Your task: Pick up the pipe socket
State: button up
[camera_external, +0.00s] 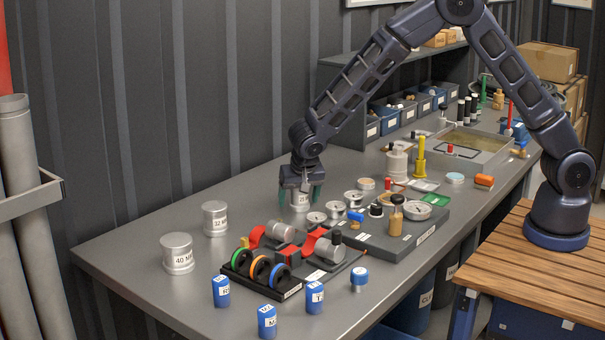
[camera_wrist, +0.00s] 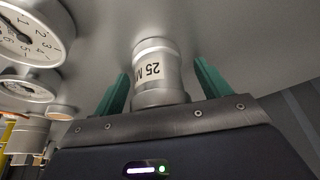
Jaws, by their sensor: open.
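A silver cylindrical pipe socket (camera_external: 300,202) stands upright on the grey workbench, below my gripper in the external view. In the wrist view the pipe socket (camera_wrist: 156,72) carries a white label reading "25 M", and the rest of the label is cut off. My gripper (camera_external: 301,197) points down over it, with green fingers. In the wrist view my gripper (camera_wrist: 160,88) is open, with one finger on each side of the socket and a gap visible at both sides.
Two larger silver sockets, marked 32 (camera_external: 215,218) and 40 (camera_external: 177,253), stand to the left. Several round gauges (camera_external: 334,210) sit close on the right.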

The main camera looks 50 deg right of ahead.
jog(key=c, duration=1.2)
jog(key=shift+r, duration=0.15)
